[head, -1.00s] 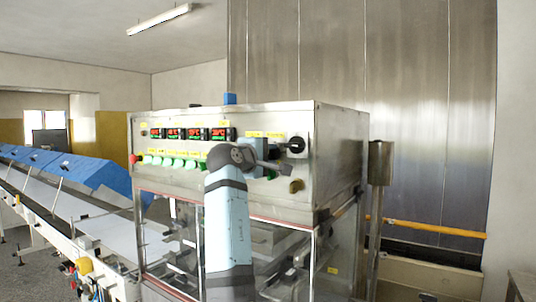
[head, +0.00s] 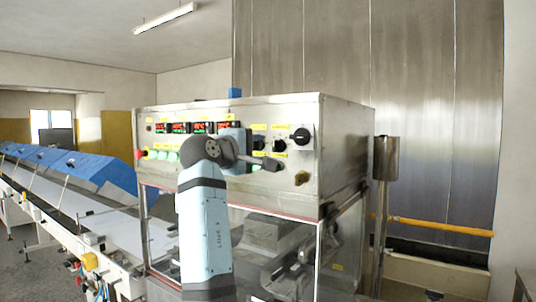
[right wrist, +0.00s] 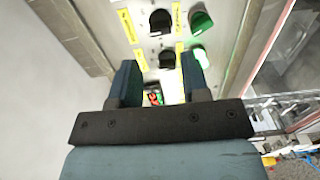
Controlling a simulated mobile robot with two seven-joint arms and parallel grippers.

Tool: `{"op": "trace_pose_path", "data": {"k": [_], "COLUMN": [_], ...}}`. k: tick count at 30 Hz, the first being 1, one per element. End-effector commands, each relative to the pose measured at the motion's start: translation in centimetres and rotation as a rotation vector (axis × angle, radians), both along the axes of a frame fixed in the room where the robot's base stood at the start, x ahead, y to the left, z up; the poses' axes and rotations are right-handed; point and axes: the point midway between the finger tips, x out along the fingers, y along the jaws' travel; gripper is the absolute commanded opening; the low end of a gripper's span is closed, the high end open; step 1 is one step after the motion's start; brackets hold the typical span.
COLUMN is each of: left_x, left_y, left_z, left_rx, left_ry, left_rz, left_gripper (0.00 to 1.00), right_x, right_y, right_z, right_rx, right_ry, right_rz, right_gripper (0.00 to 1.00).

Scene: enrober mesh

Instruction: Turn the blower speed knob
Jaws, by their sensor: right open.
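The steel control panel (head: 309,193) carries several black knobs. A large black knob (head: 301,135) is at its upper right, with a smaller black knob (head: 279,145) to its left. I cannot read the yellow labels, so I cannot tell which is the blower speed knob. My right arm crosses in front of the panel and hides part of it. In the right wrist view my right gripper (right wrist: 158,72) is open and empty, facing the panel. Beyond its fingers are two black knobs (right wrist: 160,20), the lower one (right wrist: 167,59) between the fingertips in the picture. My left gripper is out of view.
Green knobs (right wrist: 200,22) sit beside the black ones. A brass-coloured fitting (head: 301,178) is low on the panel's right. A red button (head: 140,154) is at its left end. A conveyor with blue covers (head: 100,170) runs along the left. A steel post (head: 385,160) stands at right.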

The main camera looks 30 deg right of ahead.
Motion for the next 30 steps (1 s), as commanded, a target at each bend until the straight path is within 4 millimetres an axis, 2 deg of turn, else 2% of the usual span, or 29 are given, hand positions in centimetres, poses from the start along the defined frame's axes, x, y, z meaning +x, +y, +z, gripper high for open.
{"op": "trace_pose_path", "data": {"k": [3, 10, 30], "left_x": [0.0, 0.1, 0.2], "left_y": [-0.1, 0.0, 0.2], "left_z": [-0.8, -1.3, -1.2], "left_rx": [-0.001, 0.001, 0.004], "left_ry": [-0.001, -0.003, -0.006], "left_rz": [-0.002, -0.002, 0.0], "left_gripper": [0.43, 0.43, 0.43], "right_x": [-1.0, -2.1, -2.3], "right_y": [2.4, 5.0, 5.4], "right_z": [-0.3, -0.1, 0.0], "right_rx": [0.002, 0.0, 0.0], "right_ry": [-0.001, 0.0, 0.0], "right_rz": [0.002, 0.0, -0.001], "right_gripper": [0.43, 0.43, 0.43]}}
